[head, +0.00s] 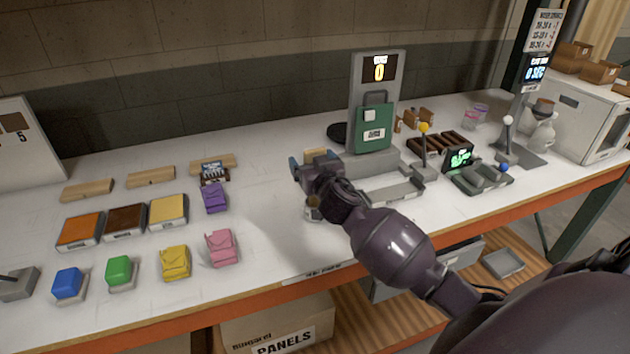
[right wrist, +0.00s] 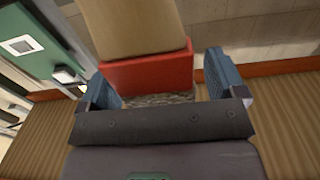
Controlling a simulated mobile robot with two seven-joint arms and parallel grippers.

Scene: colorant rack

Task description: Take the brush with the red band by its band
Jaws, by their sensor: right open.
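The brush's red band (right wrist: 148,73) shows in the right wrist view, with a tan part (right wrist: 130,25) above it and grey bristle-like material (right wrist: 155,100) below. My right gripper (right wrist: 165,78) is open, with one blue finger on either side of the band. A gap shows between the band and the right-hand finger; the left-hand finger looks close to the band's edge, and I cannot tell if it touches. In the head view my right gripper (head: 314,160) is over the table's middle, and a tan piece (head: 321,153) shows just behind it. The red band is hidden there. My left gripper is not in view.
A grey stand with a green panel (head: 373,128) rises just right of the gripper, with a grey tray (head: 394,191) before it. Coloured blocks and pouches, such as a pink pouch (head: 222,247), stand to the left. The white table (head: 275,230) is clear between.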

